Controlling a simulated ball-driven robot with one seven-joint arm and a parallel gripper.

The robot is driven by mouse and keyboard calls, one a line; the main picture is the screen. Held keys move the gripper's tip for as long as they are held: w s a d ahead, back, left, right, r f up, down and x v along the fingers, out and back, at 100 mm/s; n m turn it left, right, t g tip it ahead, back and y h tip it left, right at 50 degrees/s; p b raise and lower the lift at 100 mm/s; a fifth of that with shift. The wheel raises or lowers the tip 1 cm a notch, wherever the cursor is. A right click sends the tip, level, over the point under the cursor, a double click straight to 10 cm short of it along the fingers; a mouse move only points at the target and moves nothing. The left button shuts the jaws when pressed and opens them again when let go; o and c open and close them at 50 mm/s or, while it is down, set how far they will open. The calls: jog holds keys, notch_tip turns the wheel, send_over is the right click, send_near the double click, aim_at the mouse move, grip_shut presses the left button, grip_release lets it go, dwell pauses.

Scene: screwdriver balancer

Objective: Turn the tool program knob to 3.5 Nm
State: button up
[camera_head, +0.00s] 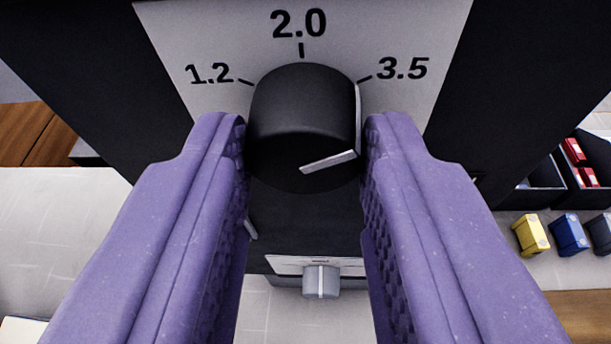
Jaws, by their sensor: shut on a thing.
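The black tool program knob (300,110) sits on a light grey dial plate (225,35) with the marks 1.2, 2.0 and 3.5 around it. Its white pointer line runs across the front face to the right and back along the right side. The line's far end lies close to the tick beside 3.5; exact alignment is hard to tell. My gripper (306,135) is shut on the knob, with one purple textured finger on its left side and one on its right. The fingers hide parts of the knob's lower sides.
A smaller grey knob (321,281) on a white-labelled panel shows lower down between the fingers. Dark bins (535,200) with red items stand at the right. Yellow (530,234) and blue (569,233) boxes stand below them. Light tiled surface shows at the left.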

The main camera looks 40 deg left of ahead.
dwell(0.4)
jog(key=o, duration=1)
jog(key=shift+o, duration=0.2)
jog(key=p+v, duration=0.1)
jog(key=v, duration=0.6)
jog(key=shift+s+d, duration=0.25)
